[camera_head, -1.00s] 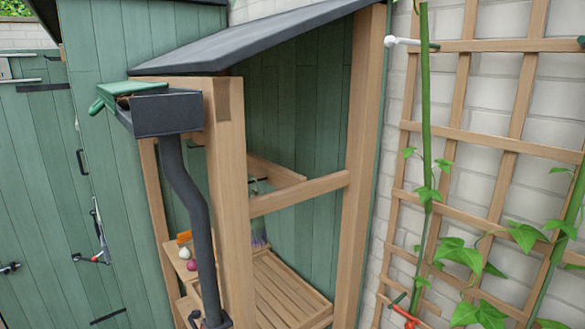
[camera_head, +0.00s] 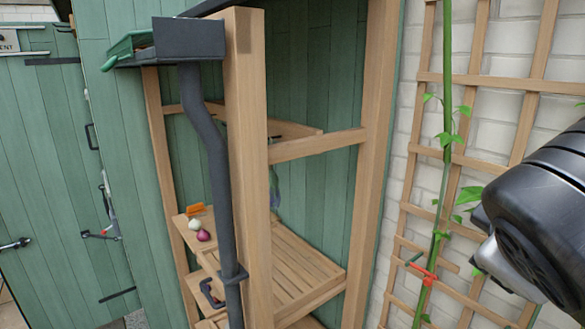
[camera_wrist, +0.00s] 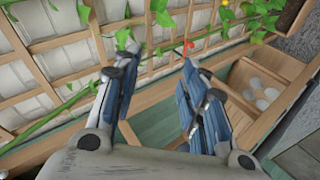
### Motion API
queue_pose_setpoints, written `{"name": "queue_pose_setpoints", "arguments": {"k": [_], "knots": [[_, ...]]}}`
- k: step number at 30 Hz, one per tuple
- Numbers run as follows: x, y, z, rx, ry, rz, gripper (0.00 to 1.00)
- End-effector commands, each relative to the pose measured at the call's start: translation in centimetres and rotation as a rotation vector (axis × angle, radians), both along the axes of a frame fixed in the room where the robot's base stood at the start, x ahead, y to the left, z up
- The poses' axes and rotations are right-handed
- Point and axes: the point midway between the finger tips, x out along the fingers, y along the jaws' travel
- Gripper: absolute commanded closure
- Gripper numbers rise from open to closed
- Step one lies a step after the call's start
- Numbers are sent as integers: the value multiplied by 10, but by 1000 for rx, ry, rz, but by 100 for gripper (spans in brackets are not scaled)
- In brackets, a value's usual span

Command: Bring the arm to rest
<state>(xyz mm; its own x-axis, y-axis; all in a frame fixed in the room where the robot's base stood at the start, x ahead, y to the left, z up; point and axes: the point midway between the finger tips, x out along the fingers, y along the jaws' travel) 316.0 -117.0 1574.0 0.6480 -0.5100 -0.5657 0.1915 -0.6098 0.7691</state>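My gripper (camera_wrist: 160,62) shows in the wrist view with its two blue-grey fingers spread apart. Nothing is held between them. I cannot tell how far the fingertips are from these. In the head view a dark, rounded part of my arm (camera_head: 545,205) fills the right edge, in front of the trellis (camera_head: 500,80).
A green plant stem (camera_head: 448,110) climbs the trellis, with a red clip (camera_head: 425,273) low on it. An open wooden shelter with a slatted shelf (camera_head: 300,265) stands at centre. A dark downpipe (camera_head: 208,160) runs down its front.

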Motion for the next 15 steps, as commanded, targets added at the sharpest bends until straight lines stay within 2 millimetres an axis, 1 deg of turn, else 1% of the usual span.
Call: {"name": "queue_pose_setpoints", "arguments": {"k": [1,2,3,5,6,8,9,12,15], "knots": [[-4,8,-50,77,24,-12,61],[-7,14,-73,126,36,-19,61],[-11,22,-102,192,54,-31,61],[-18,35,-146,293,78,-57,61],[-24,44,-176,360,95,-78,61],[-33,57,-217,463,118,-114,61],[-39,66,-243,526,135,-141,61],[-54,86,-295,670,166,-210,61],[-66,102,-330,776,188,-269,61]]}}
